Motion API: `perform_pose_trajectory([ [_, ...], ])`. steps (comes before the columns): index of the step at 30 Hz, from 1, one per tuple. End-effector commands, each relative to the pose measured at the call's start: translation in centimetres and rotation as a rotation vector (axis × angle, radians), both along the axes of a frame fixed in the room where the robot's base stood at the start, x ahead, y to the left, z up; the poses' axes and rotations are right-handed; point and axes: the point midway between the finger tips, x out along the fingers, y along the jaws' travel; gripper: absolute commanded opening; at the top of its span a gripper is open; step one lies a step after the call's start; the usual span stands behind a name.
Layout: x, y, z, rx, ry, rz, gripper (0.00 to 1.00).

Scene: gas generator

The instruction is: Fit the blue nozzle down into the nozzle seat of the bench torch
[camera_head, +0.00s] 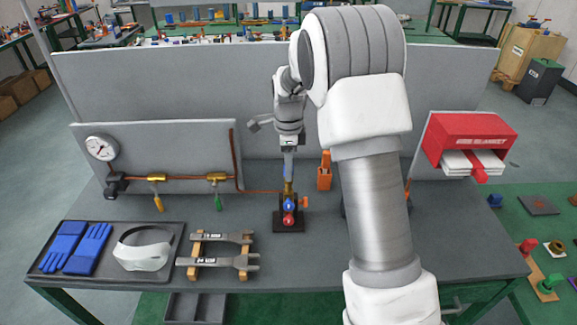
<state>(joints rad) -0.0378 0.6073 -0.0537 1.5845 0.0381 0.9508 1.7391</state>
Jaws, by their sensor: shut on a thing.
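The bench torch (289,222) stands on a dark base near the middle of the bench, with a blue knob and a red knob at its front and an orange part at its right. My gripper (289,178) points straight down directly above the torch and is shut on a slim, upright piece, taken to be the blue nozzle. A brass-coloured part (288,188) shows just under the fingertips. At this size I cannot tell where the nozzle ends and the torch begins, nor whether they touch. The nozzle seat is hidden.
An orange holder (324,172) stands right of the torch. Two wrenches lie on a wooden rack (195,258) front left, beside a tray (170,229) with blue gloves and a visor. Pipework with a gauge (101,148) is at left. A red blanket box (468,140) is at right.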

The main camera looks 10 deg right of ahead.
Motion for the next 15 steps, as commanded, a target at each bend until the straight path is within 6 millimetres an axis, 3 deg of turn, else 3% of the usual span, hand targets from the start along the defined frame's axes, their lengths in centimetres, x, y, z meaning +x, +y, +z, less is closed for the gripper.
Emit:
perform_pose_trajectory([
  [1, 0.01, 0.01, -0.01, 0.0, 0.0, 0.0, 0.38],
  [6, 0.01, 0.01, 0.01, 0.0, 0.0, 0.0, 0.67],
  [15, 0.01, 0.0, 0.09, 0.0, 0.0, 0.0, 0.67],
])
